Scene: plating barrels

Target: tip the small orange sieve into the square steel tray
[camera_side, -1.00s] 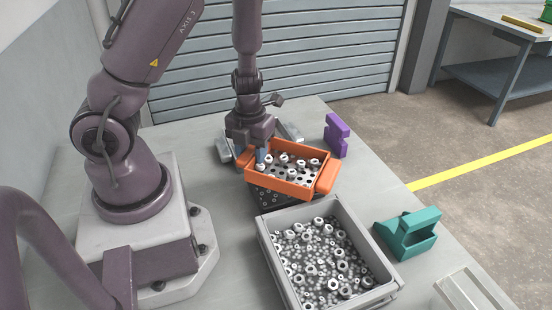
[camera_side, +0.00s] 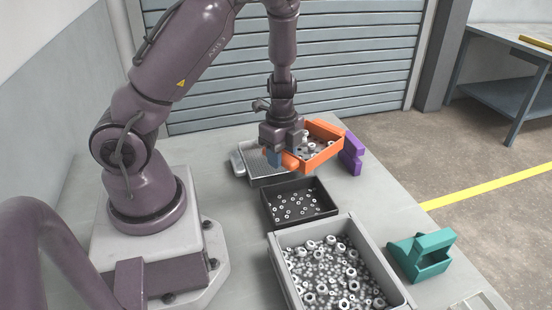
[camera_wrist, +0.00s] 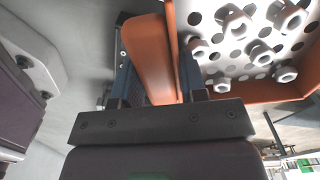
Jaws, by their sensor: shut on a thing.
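The small orange sieve (camera_side: 322,158) is in the air in the side view, with several pale nuts inside it. My gripper (camera_side: 280,158) is shut on its orange handle at the near left end. In the wrist view the handle (camera_wrist: 150,50) stands between the fingers of my gripper (camera_wrist: 158,82), and nuts lie on the sieve's perforated floor (camera_wrist: 205,20). The sieve looks roughly level. The square steel tray (camera_side: 258,182) is on the table below and left of the sieve; my gripper and the sieve hide its right part.
A black tray (camera_side: 270,213) with small nuts lies in front of the steel tray. A large grey bin (camera_side: 290,238) full of nuts stands nearer.

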